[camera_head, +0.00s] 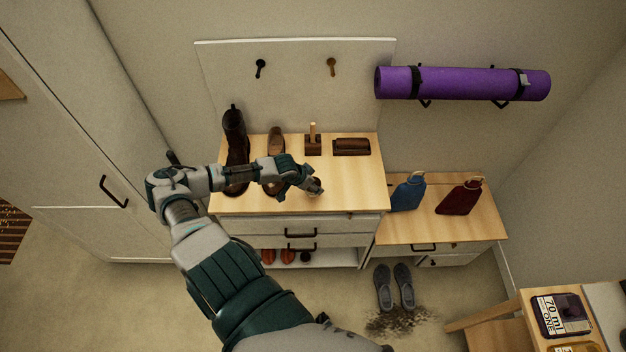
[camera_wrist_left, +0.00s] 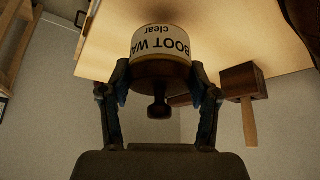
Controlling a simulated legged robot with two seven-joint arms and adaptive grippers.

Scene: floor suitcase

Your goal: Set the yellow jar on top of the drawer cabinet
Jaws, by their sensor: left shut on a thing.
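My left gripper (camera_head: 309,186) is over the front half of the drawer cabinet (camera_head: 255,200), shut on a jar (camera_head: 316,188). In the left wrist view the jar (camera_wrist_left: 160,45) has a pale cream-yellow label reading "BOOT WA… clear" and a dark brown lid with a knob. The gripper's fingers (camera_wrist_left: 160,105) lie on both sides of the lid. The label and cabinet top appear upside down there, so the jar looks upright. I cannot tell whether its base touches the wooden top. My right gripper is not in view.
A dark boot (camera_head: 235,135), a brown shoe (camera_head: 276,143), a wooden block with an upright handle (camera_head: 313,146) and a brown brush (camera_head: 352,147) stand along the cabinet's back. The top's right front is clear.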

